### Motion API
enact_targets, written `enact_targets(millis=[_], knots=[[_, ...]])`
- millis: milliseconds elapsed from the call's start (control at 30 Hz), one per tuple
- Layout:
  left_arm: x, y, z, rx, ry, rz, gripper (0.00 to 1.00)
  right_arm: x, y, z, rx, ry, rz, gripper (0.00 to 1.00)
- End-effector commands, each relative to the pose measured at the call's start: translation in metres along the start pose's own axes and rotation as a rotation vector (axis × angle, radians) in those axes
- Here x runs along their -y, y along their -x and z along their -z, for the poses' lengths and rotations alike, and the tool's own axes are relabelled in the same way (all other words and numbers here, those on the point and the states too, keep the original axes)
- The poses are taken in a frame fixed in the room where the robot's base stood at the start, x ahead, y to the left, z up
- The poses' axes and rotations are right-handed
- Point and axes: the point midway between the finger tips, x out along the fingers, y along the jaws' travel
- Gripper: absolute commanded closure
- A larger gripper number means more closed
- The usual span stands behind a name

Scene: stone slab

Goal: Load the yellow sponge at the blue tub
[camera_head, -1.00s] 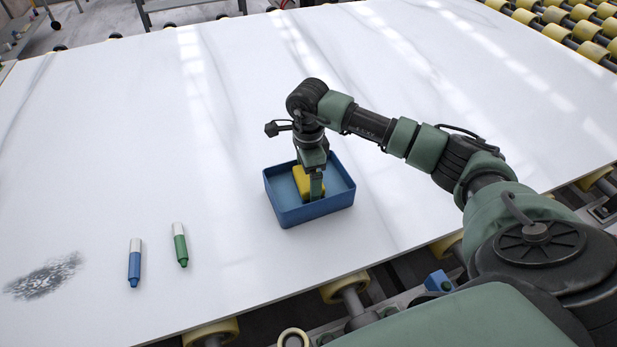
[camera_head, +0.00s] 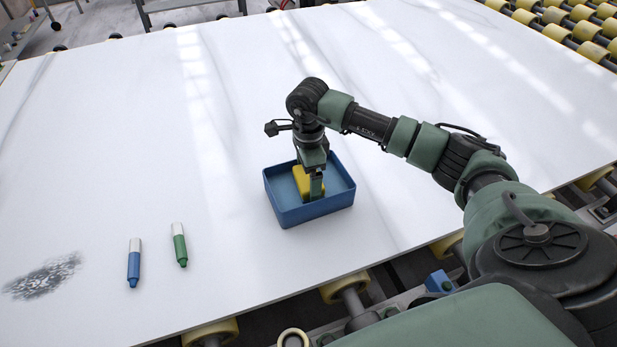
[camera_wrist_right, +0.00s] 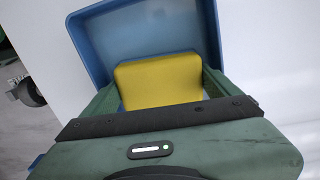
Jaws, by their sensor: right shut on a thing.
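The blue tub (camera_head: 341,191) stands on the white stone slab. The yellow sponge (camera_head: 301,180) is inside the tub's walls, in the jaws of my right gripper (camera_head: 309,186). My right gripper points down into the tub and is shut on the sponge. In the right wrist view the sponge (camera_wrist_right: 160,82) sits between the two green fingers, with the blue tub (camera_wrist_right: 88,42) around and beyond it. Whether the sponge touches the tub floor cannot be told. My left gripper is not in view.
A blue marker (camera_head: 134,264) and a green marker (camera_head: 180,245) lie on the slab (camera_head: 130,130) to the left of the tub. A dark smudge (camera_head: 42,277) is at the far left. Rollers (camera_head: 350,287) run along the near edge. The slab behind the tub is clear.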

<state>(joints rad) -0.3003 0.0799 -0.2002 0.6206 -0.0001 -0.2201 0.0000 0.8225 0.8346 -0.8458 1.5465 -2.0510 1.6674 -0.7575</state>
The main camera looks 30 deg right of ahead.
Motion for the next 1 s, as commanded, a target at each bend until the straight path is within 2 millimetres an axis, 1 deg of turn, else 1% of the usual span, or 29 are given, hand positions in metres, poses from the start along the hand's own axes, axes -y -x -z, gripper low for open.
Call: enact_targets(millis=[200,333,1000], knots=[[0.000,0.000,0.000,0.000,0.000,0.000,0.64,-0.001,-0.002,0.000,-0.001,0.001,-0.003,0.42],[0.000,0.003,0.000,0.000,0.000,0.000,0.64,-0.001,0.002,0.000,-0.001,0.001,-0.003,0.42],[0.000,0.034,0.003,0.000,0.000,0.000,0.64,0.000,0.057,0.000,-0.001,0.001,-0.001,0.42]])
